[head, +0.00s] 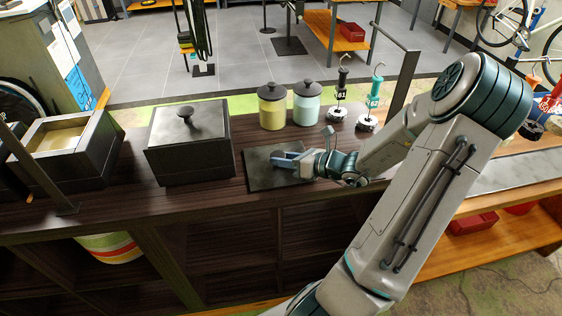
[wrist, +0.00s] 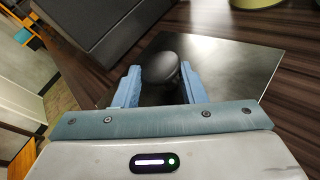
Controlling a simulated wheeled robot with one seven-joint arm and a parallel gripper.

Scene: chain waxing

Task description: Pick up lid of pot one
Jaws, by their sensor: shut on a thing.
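A dark, flat square lid (head: 262,181) is on or just above the brown counter, right of the closed pot; I cannot tell if it touches the counter. In the wrist view the lid (wrist: 225,60) has a round black knob (wrist: 160,68). My gripper (head: 284,160) is over the lid, and its blue fingers (wrist: 160,85) are shut on the knob from both sides. A dark square pot (head: 185,155) stands to the left with its own knobbed lid on. An open square pot (head: 62,172) at the far left has pale yellow contents.
A yellow canister (head: 272,112) and a pale blue canister (head: 306,108) stand behind the lid. Two small stands tagged 81 (head: 341,95) and 82 (head: 373,101) are to their right. Bare counter (head: 215,190) shows between the closed pot and the lid.

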